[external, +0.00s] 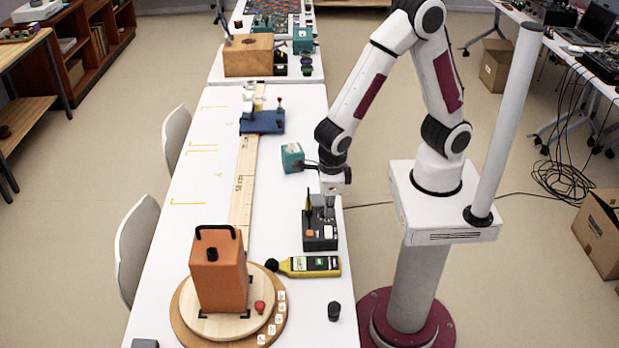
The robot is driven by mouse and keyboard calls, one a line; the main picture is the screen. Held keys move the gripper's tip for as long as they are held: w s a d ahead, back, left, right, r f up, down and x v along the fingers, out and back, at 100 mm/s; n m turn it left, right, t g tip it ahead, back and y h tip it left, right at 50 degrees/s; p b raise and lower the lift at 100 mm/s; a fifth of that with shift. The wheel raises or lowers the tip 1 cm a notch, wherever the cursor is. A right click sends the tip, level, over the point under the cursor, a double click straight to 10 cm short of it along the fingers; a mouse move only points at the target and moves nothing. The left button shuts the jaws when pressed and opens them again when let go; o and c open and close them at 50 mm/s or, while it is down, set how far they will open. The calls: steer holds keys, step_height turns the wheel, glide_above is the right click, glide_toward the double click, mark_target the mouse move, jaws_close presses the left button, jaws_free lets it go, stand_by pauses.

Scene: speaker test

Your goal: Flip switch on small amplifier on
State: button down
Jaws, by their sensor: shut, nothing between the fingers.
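The small amplifier (320,243) is a dark box near the right edge of the white table, with a light and an orange-red control on its top. My gripper (330,216) points down directly above it, with its fingers together and empty. The fingertips are at or just over the far part of the amplifier's top. I cannot tell whether they touch it. The switch is too small to make out, and its position cannot be read.
A yellow sound meter (312,266) lies just in front of the amplifier. An orange speaker box (218,275) stands on a round wooden turntable (190,322) at the front left. A teal box (292,158) is beside my wrist. A long ruler (243,185) runs along the table.

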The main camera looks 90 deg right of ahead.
mark_target(328, 232)
steer(key=shift+d+f, duration=0.2)
steer(key=shift+f, duration=1.2)
steer(key=shift+d+f, duration=0.15)
steer(key=shift+f, duration=1.2)
steer(key=shift+d+f, duration=0.2)
steer(key=shift+f, duration=0.15)
steer(key=shift+a, duration=0.15)
steer(key=shift+a+r, duration=0.15)
steer(key=shift+a, duration=0.5)
steer(key=shift+r, duration=0.15)
